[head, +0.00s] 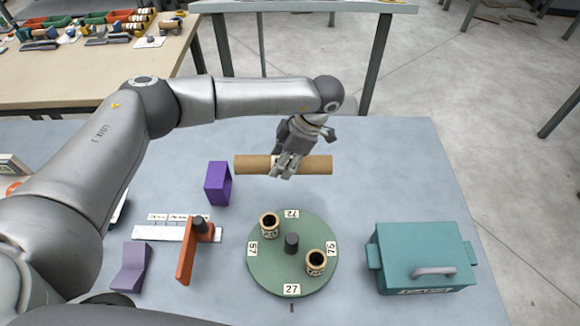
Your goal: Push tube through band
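A brown cardboard tube (315,165) lies level, left to right, in the grasp of my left gripper (284,172). The fingers are closed around the tube's middle, and both ends stick out. A purple, hollow, box-like piece (217,184), which may be the band, stands upright just left of the tube's left end. A small gap shows between them in the picture; how they line up in depth and height I cannot tell. My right gripper is not in view.
A green round turntable (265,277) with numbered labels and two short tubes sits in front. An orange upright plate (186,250), a pale purple piece (130,268) and a teal lidded box (423,257) stand around it. The tabletop right of the tube is clear.

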